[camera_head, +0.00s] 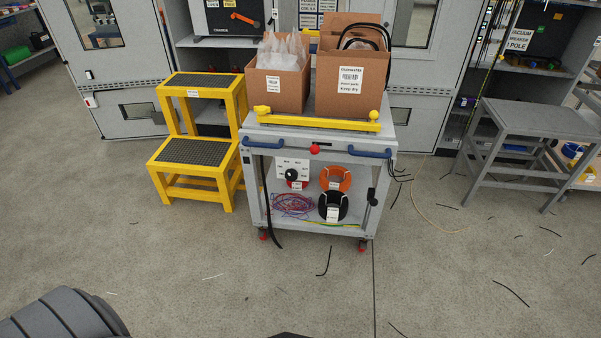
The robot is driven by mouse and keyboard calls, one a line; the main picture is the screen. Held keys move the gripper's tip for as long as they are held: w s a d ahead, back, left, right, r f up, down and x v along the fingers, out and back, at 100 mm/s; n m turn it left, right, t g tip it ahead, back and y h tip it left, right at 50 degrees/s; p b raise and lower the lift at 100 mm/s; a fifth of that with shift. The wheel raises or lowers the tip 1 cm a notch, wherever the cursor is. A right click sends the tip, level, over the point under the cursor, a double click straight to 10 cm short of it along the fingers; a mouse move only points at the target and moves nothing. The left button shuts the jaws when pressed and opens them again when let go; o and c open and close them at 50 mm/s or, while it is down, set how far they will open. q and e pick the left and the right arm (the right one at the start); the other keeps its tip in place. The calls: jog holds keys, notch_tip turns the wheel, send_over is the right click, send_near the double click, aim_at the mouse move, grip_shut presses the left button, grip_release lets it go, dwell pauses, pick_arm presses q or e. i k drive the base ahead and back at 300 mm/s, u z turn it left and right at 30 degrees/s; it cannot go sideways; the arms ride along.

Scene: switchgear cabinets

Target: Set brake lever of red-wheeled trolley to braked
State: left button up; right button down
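The red-wheeled trolley (320,133) stands in the middle of the view, a grey cart with small red casters (361,245) at its feet. A red ball knob (315,149) sits at the middle of its front edge, between two blue handles. A black-knobbed part (372,197) is on its front right leg. A yellow bar (318,123) with ball ends lies along the top. I cannot tell for sure which part is the brake lever, or its setting. Neither of my grippers is in view.
Cabinets are behind. The floor in front is open, with scattered cable scraps.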

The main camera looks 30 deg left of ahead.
aim_at(374, 202)
jog(key=u, duration=0.85)
jog(key=i, duration=1.05)
jog(key=u, duration=0.45)
